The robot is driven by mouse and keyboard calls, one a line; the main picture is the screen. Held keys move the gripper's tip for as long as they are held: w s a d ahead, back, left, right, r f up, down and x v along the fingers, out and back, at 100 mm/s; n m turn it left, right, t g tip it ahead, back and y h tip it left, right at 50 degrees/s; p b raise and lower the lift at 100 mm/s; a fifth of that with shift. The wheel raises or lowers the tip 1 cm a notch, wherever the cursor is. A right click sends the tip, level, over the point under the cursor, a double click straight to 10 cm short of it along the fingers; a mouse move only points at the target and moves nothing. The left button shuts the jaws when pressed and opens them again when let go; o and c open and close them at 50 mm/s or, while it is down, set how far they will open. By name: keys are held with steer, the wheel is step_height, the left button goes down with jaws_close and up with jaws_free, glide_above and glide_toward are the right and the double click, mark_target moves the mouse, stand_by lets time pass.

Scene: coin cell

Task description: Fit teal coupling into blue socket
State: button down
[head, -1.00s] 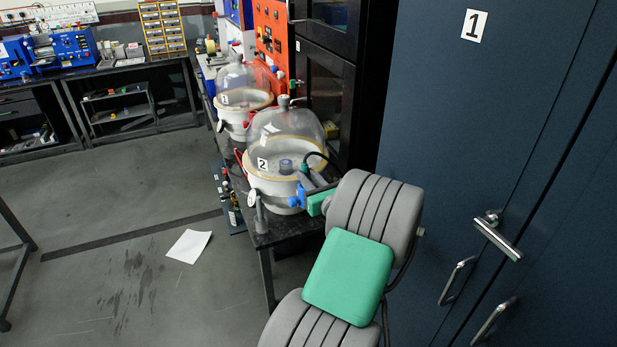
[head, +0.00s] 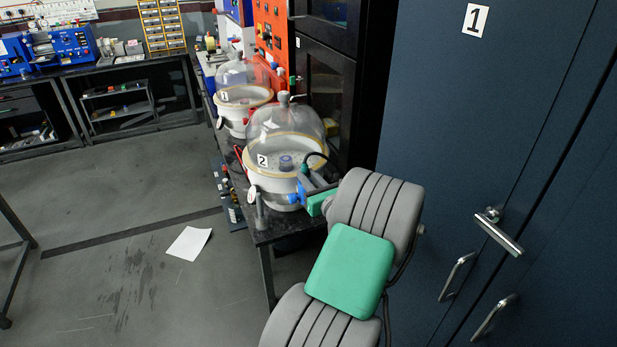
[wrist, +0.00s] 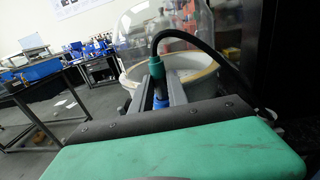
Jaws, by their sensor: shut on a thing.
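The teal coupling (wrist: 156,66) is a small ribbed plug on the end of a black hose, between the fingers of my gripper (wrist: 160,88) in the wrist view. In the head view, the coupling (head: 305,168) shows above my gripper (head: 308,186), at the front right of the jar marked 2. The blue socket (wrist: 160,103) shows just below the coupling in the wrist view, partly hidden by the fingers. Blue also shows by the fingers in the head view (head: 299,191). My gripper is shut on the coupling. I cannot tell whether coupling and socket touch.
The glass bell jar marked 2 (head: 285,127) stands right beside my gripper, with jar 1 (head: 243,72) behind it. A dark cabinet (head: 325,85) and blue locker doors (head: 440,130) stand close on the right. Open floor (head: 120,210) lies to the left.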

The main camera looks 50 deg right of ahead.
steer(key=shift+f+b, duration=0.55)
steer(key=shift+f, duration=0.5)
steer(key=c, duration=1.6)
jaws_free()
steer(key=o, duration=0.4)
steer(key=shift+a+f, duration=0.1)
steer(key=shift+f, duration=0.05)
steer(key=shift+s, duration=0.15)
steer(key=v, duration=0.7)
steer(key=shift+s+r+b, duration=0.25)
steer(key=shift+b, duration=0.15)
steer(key=shift+a, duration=0.1)
